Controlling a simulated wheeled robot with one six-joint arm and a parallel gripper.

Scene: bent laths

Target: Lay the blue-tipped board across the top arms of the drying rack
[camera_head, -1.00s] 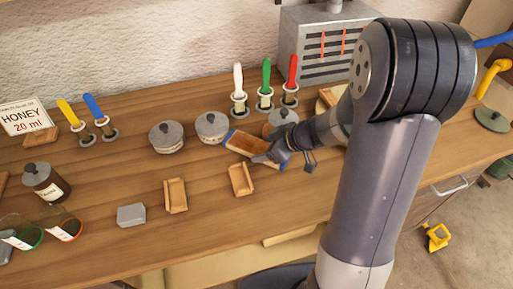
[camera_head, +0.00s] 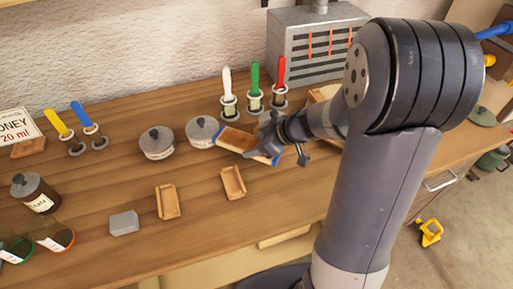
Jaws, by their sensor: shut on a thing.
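A wooden board (camera_head: 238,141) with blue ends is held above the bench, tilted, in front of the lidded pots. My gripper (camera_head: 265,143) is shut on it near its right end, and the wrist hides part of that end. Two small wooden pieces with raised edges, one on the left (camera_head: 168,202) and one on the right (camera_head: 232,183), stand apart on the bench below the board. I cannot tell whether they belong to the drying rack; no other rack with arms is clear in this view.
Grey lidded pots (camera_head: 157,142) and upright white, green and red-handled tools (camera_head: 254,88) stand behind the board. A grey block (camera_head: 124,223) and brown jar (camera_head: 38,194) are at the left. A grey metal box (camera_head: 312,48) is at the back. The bench's front middle is clear.

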